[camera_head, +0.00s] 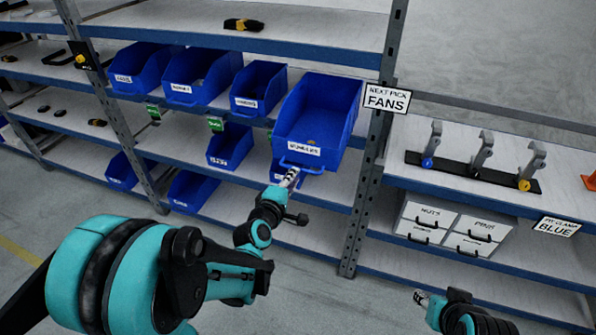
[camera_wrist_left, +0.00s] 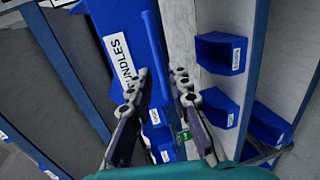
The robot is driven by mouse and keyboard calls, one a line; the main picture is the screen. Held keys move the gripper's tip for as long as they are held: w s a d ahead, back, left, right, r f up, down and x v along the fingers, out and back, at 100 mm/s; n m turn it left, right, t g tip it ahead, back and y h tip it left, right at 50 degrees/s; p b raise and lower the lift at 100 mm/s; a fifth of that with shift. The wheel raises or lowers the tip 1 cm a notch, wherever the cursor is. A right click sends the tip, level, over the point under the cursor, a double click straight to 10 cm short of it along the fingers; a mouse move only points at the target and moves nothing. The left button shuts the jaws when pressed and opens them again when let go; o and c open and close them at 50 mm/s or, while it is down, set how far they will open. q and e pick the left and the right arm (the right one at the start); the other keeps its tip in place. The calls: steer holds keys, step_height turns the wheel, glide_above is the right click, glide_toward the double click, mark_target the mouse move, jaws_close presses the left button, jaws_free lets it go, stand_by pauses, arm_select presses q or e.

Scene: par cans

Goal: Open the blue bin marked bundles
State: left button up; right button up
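The blue bin marked bundles (camera_head: 318,107) is on the shelf rack and juts forward of the bins beside it. Its label (camera_head: 304,150) is on the front, with a blue bar handle (camera_head: 301,167) below it. My left gripper (camera_head: 290,178) is at this handle. In the left wrist view, the bin (camera_wrist_left: 115,25) and its label fill the upper left. The handle (camera_wrist_left: 151,50) runs between the two spread fingers of my left gripper (camera_wrist_left: 158,88), with gaps visible beside it. My right gripper (camera_head: 421,297) is low at the right, away from the rack; its fingers are too small to read.
Other blue bins (camera_head: 199,77) stand left of it, with more on the shelf below. A grey rack post (camera_head: 366,180) and a "FANS" sign (camera_head: 387,98) are close on its right. White drawers (camera_head: 425,220) sit further right. The floor in front is clear.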

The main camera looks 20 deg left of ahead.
arm_select(q)
steer(key=v, duration=0.6)
steer(key=shift+d, duration=0.1)
stand_by(0.3)
steer(key=s+d+f+m+g+h, duration=0.15)
steer(key=s+d+m+g, duration=0.3)
steer(key=m, duration=0.45)
steer(key=s+f+m+g+y, duration=0.2)
steer(key=s+m+g, duration=0.2)
steer(key=s+m, duration=0.4)
steer(key=s, duration=0.4)
steer(key=shift+s+a+m, duration=0.3)
steer(key=shift+s+a, duration=0.1)
